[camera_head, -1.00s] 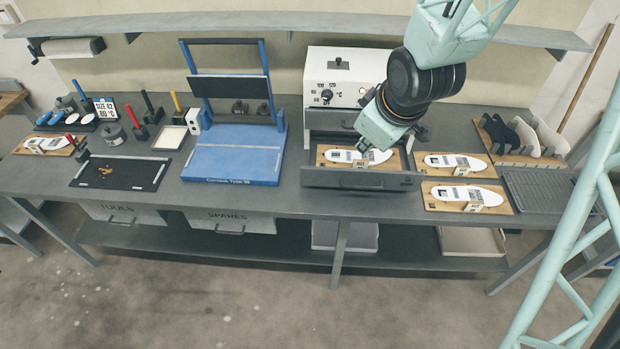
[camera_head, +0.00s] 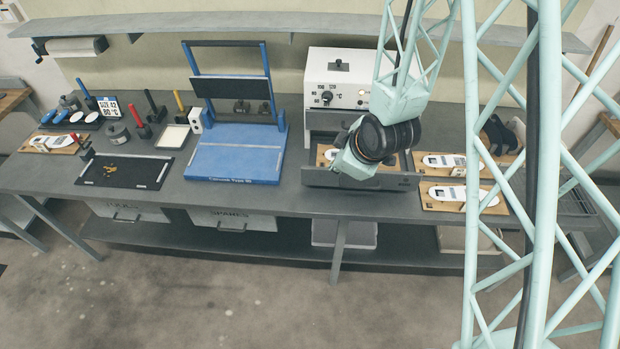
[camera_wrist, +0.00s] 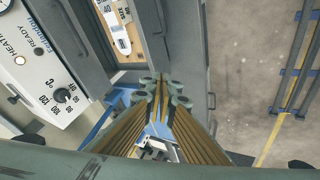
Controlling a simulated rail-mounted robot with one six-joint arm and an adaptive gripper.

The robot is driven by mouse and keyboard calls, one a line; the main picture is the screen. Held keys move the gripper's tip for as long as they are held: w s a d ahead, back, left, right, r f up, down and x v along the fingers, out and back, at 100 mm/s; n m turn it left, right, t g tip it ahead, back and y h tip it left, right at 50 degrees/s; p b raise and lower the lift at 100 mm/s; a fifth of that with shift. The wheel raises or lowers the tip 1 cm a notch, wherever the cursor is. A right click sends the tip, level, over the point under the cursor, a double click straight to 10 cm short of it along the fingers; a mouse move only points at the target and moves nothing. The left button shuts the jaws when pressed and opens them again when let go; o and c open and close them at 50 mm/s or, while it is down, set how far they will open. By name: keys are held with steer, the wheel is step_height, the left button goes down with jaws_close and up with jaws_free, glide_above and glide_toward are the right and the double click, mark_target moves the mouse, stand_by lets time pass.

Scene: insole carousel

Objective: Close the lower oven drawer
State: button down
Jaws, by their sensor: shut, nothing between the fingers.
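The white oven (camera_head: 338,80) stands at the back of the bench; its dial side also shows in the wrist view (camera_wrist: 45,85). Its lower drawer is pulled out, and the dark drawer front (camera_head: 400,182) stands toward the bench's front edge. A wooden board with a white insole (camera_head: 325,154) lies in the drawer, partly hidden by my arm. My gripper (camera_wrist: 160,92) is shut and empty. In the wrist view its tips are close to the end of the drawer front (camera_wrist: 155,35); I cannot tell whether they touch. In the head view my wrist hides the tips.
The blue press (camera_head: 235,150) stands open left of the drawer. Two boards with insoles (camera_head: 440,205) lie right of it, partly behind my column. A dark mat (camera_head: 120,172) lies further left. The bench strip between press and drawer is narrow.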

steer(key=s+a+f+n+y+p, duration=0.1)
steer(key=a+f+n+p, duration=0.1)
steer(key=a+f, duration=0.3)
steer(key=shift+s+f+y, duration=0.2)
steer(key=shift+f+y, duration=0.1)
steer(key=shift+f, duration=1.1)
steer(key=shift+b+x, duration=1.25)
steer(key=shift+b, duration=2.7)
steer(key=shift+f, duration=0.15)
glide_toward(304, 182)
steer(key=shift+s+a+f+p, duration=0.15)
steer(key=shift+s+a+f, duration=0.15)
steer(key=shift+f, duration=0.25)
steer(key=shift+s+a+f+p, duration=0.1)
steer(key=shift+s+a+f, duration=0.2)
steer(key=shift+f, duration=0.25)
steer(key=shift+s+a+f+p, duration=0.15)
steer(key=shift+s+a+f, duration=0.15)
steer(key=shift+f, duration=0.2)
steer(key=shift+w+d+r+p, duration=0.1)
steer(key=shift+w+p, duration=0.55)
steer(key=shift+p, duration=0.05)
steer(key=shift+w+p, duration=1.1)
steer(key=shift+w, duration=0.2)
